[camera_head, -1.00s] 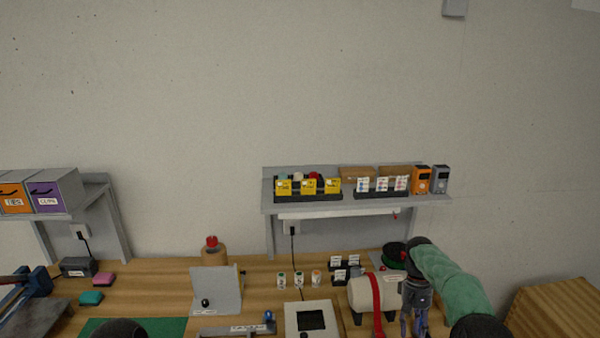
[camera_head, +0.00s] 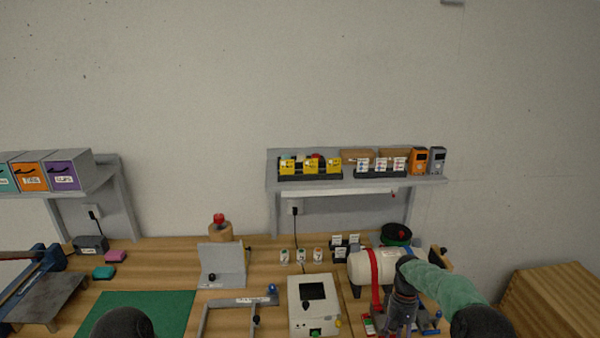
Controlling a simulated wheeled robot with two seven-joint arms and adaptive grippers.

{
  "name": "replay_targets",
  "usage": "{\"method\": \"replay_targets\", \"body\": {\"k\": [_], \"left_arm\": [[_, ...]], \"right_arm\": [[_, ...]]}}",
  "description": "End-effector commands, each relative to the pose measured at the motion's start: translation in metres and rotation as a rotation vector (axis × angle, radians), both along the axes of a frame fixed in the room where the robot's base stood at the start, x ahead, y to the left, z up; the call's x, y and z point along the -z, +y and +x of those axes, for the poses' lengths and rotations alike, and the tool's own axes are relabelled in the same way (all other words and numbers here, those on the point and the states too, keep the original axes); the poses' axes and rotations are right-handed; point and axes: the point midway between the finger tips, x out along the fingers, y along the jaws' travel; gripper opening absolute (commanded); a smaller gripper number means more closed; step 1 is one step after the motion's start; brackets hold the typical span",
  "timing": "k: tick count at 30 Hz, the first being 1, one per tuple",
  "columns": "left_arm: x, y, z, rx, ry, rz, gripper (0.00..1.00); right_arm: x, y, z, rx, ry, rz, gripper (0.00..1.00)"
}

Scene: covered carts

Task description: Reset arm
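My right arm, in a green sleeve, comes in from the lower right of the head view. My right gripper (camera_head: 399,318) points down at the front right of the bench, in front of a white cylinder with a red strap (camera_head: 351,268). Its fingertips are near the lower edge among small coloured items, and I cannot tell whether it is open or shut. Of my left arm only a dark rounded part shows at the bottom edge; my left gripper is out of view.
The wooden bench (camera_head: 180,256) holds a green mat (camera_head: 160,303), a white device with a dark screen (camera_head: 301,311), a grey angled stand (camera_head: 222,265) and small jars. A wall shelf (camera_head: 360,186) with boxes hangs behind. A wooden box (camera_head: 550,300) stands at the right.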

Motion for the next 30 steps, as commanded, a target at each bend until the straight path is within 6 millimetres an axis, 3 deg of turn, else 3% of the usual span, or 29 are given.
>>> {"method": "replay_targets", "body": {"k": [8,12,18,24,30], "left_arm": [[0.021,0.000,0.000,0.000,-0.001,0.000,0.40],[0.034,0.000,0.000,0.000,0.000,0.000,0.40],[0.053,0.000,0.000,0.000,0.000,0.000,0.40],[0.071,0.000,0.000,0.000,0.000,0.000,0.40],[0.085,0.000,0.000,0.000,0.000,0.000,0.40]], "right_arm": [[0.102,0.053,-0.032,-0.015,-0.063,0.090,0.44],[0.159,0.090,-0.065,0.001,-0.110,0.148,0.44],[0.224,0.138,-0.129,0.054,-0.177,0.212,0.44],[0.264,0.172,-0.203,0.126,-0.236,0.241,0.44],[0.277,0.187,-0.267,0.188,-0.284,0.234,0.44]]}}
